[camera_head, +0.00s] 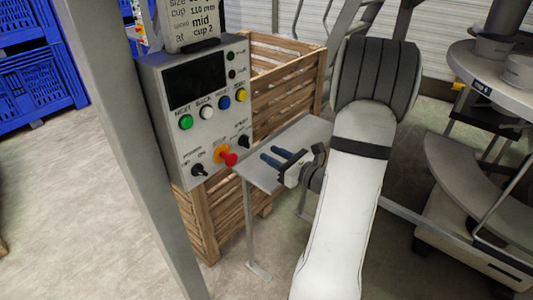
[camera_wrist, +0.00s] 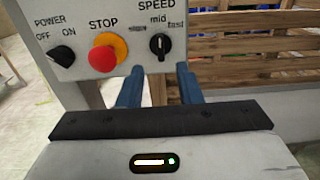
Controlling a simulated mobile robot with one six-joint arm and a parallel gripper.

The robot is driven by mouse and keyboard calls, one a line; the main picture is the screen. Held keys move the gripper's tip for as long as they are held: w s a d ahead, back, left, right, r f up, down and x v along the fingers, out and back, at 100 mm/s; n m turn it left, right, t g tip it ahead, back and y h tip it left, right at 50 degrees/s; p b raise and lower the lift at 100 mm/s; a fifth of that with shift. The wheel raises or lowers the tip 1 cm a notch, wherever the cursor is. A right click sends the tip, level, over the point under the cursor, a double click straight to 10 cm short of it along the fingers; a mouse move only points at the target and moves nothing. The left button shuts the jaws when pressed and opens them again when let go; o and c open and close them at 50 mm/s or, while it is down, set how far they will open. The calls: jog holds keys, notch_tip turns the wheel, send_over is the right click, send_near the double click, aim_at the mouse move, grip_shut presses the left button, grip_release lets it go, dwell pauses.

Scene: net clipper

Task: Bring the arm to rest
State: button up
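My gripper (camera_head: 276,157) is in front of the lower right of a grey control panel (camera_head: 167,121), pointing towards it. Its two blue fingers stand apart with nothing between them, as the wrist view (camera_wrist: 160,88) also shows. The fingertips sit below the speed knob (camera_wrist: 160,45) and the red stop button (camera_wrist: 103,58); I cannot tell whether they touch the panel. My white arm (camera_head: 345,205) is bent, with its dark-padded elbow at the top right of the gripper.
A wooden slatted crate (camera_head: 285,70) stands behind the panel. A small grey table (camera_head: 310,130) is under my gripper. A grey post (camera_head: 120,130) stands at left, blue crates (camera_head: 40,75) beyond it. A round grey machine (camera_head: 510,75) stands at right. Floor is open at lower left.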

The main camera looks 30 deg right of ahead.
dwell(0.5)
jog(key=s+a+r+n+g+y, duration=0.1)
jog(key=s+a+n+g+y, duration=0.25)
jog(key=a+n+g, duration=0.4)
jog(key=s+a+r+n+g+y, duration=0.15)
jog(key=s+a+n+g, duration=0.3)
jog(key=a+n, duration=0.6)
jog(key=s+a+n+g+h, duration=0.4)
jog(key=s+a+n+h, duration=0.15)
jog(key=s, duration=0.25)
jog(key=shift+s+d+r+n+t+h, duration=0.35)
jog(key=shift+d+n+h, duration=0.5)
jog(key=shift+n, duration=0.55)
jog(key=shift+s+d+r+n+t+h, duration=0.3)
jog(key=shift+d+r+n+h, duration=0.3)
jog(key=shift+n+h, duration=0.65)
jog(key=shift+s+d+r+n+t+h, duration=0.35)
jog(key=shift+d+n+h, duration=0.45)
jog(key=shift+n, duration=0.8)
